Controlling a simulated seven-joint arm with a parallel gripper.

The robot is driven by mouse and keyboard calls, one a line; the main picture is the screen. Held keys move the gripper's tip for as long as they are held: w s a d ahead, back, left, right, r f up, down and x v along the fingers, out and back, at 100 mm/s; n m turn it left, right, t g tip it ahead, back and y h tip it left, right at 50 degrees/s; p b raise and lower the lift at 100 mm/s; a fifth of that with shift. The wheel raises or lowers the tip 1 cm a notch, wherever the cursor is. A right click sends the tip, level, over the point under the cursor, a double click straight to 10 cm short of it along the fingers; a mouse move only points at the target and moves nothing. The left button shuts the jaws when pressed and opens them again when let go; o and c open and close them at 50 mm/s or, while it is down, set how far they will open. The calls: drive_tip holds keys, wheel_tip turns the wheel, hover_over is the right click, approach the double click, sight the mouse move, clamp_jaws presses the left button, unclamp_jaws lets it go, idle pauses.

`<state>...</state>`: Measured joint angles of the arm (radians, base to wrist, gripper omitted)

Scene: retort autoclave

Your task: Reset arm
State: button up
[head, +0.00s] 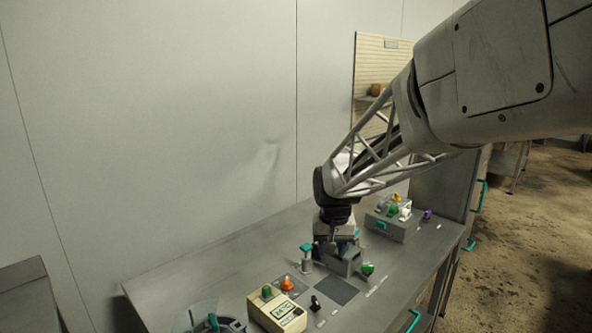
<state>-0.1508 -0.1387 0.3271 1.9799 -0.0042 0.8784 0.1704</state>
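My gripper (337,243) points down at the end of the arm, low over the middle of the grey bench (240,255). It is just above or against a small grey box (346,265); I cannot tell whether they touch. The fingers are small and dark, partly hidden by the wrist and the box, so their opening does not show. A teal-topped post (306,256) stands close at the left of the gripper, and a green knob (367,268) is at the right of the box.
In front lie a dark square pad (337,290), a black lever (315,303), an orange cone (288,284) and a beige display box (277,311). A teal-handled grey unit (391,228) stands to the right. The bench's back left is clear, beside a plain wall (150,120).

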drive_tip(key=s+d+r, duration=0.1)
drive_tip(key=s+d, duration=0.2)
drive_tip(key=s, duration=0.7)
drive_tip(key=s+d+r+t, duration=0.1)
drive_tip(key=s+d+r, duration=0.1)
drive_tip(key=s, duration=0.9)
drive_tip(key=s+d+r, duration=0.1)
drive_tip(key=s+d, duration=0.3)
drive_tip(key=s, duration=0.7)
drive_tip(key=shift+s+d+r+t, duration=0.15)
drive_tip(key=shift+d+r+t, duration=0.1)
drive_tip(key=shift+d+t, duration=0.1)
